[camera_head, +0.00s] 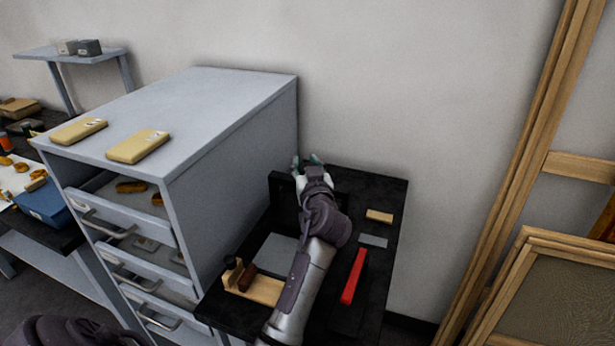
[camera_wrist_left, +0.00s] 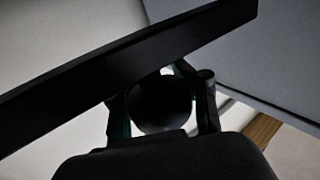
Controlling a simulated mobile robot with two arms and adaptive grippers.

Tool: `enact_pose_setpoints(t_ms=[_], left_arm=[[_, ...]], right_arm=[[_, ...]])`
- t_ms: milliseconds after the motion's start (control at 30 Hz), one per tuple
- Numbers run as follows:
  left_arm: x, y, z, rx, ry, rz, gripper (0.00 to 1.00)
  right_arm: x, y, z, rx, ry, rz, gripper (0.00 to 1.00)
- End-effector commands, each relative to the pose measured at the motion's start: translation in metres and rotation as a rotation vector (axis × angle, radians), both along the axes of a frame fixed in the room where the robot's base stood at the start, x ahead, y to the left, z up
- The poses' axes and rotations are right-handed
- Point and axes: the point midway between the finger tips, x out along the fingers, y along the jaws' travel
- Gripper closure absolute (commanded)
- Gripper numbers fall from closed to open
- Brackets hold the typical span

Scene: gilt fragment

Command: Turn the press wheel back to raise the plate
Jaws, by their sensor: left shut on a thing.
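My left arm reaches across a black side table (camera_head: 377,292) to the black press (camera_head: 281,190) at its far end. My left gripper (camera_head: 310,163) is at the top of the press, beside the grey cabinet. In the left wrist view, the left gripper (camera_wrist_left: 165,82) is shut with its fingers around a dark round part (camera_wrist_left: 163,108), which looks like the wheel's knob. A long dark bar (camera_wrist_left: 120,62) crosses in front. My arm and hand hide most of the wheel and press. A flat grey plate (camera_head: 276,254) lies below, partly behind my arm. My right gripper is out of view.
A grey drawer cabinet (camera_head: 240,100) stands close on the left, with two tan packets (camera_head: 139,146) on top. A red bar (camera_head: 353,276), a wooden block (camera_head: 380,216) and a grey piece (camera_head: 373,241) lie right of my arm. Wooden frames (camera_head: 520,290) lean at the right.

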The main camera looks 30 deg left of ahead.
Motion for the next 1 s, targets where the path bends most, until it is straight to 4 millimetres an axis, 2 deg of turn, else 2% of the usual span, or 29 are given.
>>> enact_pose_setpoints(t_ms=[33,567,600,667,1000], left_arm=[[-0.0004,-0.0019,-0.0112,-0.011,0.014,0.012,0.93],[-0.0010,-0.0010,-0.0085,-0.011,0.017,0.038,0.93],[-0.0010,-0.0010,-0.0084,-0.011,0.017,0.038,0.55],[-0.0010,-0.0008,-0.0081,-0.010,0.016,0.038,0.45],[-0.0008,0.0005,-0.0025,-0.005,0.006,0.039,0.43]], right_arm=[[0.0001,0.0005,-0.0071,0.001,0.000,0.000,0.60],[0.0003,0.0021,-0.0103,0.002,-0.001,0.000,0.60],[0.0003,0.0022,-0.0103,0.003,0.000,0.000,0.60],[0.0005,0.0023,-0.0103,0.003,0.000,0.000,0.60],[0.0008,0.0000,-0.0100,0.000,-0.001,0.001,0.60]])
